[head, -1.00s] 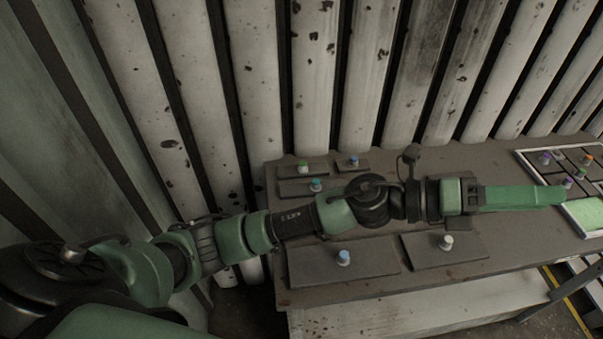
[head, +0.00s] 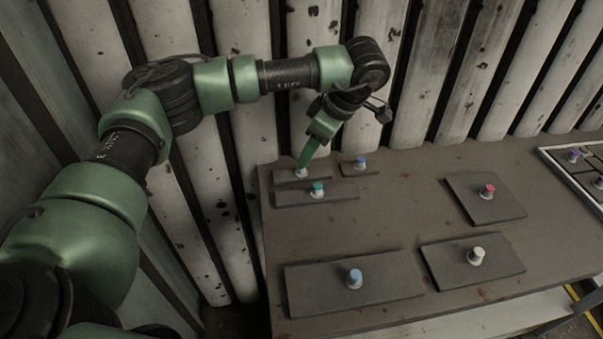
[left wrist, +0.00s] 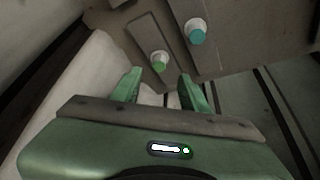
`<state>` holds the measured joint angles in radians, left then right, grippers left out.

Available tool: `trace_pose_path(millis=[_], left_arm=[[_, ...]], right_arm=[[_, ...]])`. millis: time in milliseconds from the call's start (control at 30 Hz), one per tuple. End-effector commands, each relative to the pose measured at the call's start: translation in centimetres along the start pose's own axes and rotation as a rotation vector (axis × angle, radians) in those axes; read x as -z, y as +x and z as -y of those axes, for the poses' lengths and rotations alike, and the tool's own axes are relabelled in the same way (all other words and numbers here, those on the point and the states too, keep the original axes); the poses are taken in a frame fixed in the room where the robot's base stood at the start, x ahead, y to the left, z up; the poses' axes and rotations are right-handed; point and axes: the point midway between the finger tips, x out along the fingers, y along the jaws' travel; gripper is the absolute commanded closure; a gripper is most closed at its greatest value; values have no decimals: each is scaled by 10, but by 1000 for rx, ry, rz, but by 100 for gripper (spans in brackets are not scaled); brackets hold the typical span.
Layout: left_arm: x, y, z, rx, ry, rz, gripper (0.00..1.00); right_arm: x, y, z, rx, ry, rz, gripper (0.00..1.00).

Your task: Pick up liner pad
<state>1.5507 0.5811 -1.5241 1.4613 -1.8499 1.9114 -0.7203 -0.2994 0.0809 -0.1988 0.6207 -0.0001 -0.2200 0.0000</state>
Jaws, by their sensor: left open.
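Several flat dark grey pads, each with a coloured knob, lie on the brown table; none is labelled, so I cannot tell which is the liner pad. My left gripper (head: 304,162) is open and points down at the green-knobbed pad (head: 285,177) at the back left of the table. In the left wrist view, the green knob (left wrist: 159,63) stands just beyond the open fingertips (left wrist: 160,88), roughly between them. Its narrow pad (left wrist: 143,38) extends away behind it. In the head view the finger partly hides this knob. My right gripper is not in view.
The teal-knobbed pad (head: 340,192) lies close in front, and a small blue-knobbed pad (head: 348,171) lies to the right. Pads with light blue (head: 315,287), white (head: 505,265) and pink (head: 468,198) knobs lie farther off. A ribbed metal wall (head: 300,120) rises behind the table.

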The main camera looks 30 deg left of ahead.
Motion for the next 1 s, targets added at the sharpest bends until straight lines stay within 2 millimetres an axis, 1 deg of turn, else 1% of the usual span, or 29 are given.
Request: trace_pose_path(millis=[167, 233, 333, 467, 667, 767, 800, 833, 1000], left_arm=[[1, 21, 0, 4, 1, 1, 55], [1, 32, -1, 5, 1, 2, 55], [0, 47, -1, 3, 1, 2, 55], [-1, 55, -2, 0, 1, 4, 55], [-2, 56, -2, 0, 1, 5, 55], [-2, 56, -2, 0, 1, 5, 80], [-2, 56, -2, 0, 1, 5, 92], [-2, 55, -2, 0, 1, 5, 100], [-2, 55, -2, 0, 1, 5, 100]], right_arm=[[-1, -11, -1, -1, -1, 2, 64], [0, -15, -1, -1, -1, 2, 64], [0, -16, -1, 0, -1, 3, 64], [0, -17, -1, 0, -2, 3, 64], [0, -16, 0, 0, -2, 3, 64], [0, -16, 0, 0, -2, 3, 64], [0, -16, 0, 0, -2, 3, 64], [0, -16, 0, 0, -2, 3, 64], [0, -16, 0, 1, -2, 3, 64]])
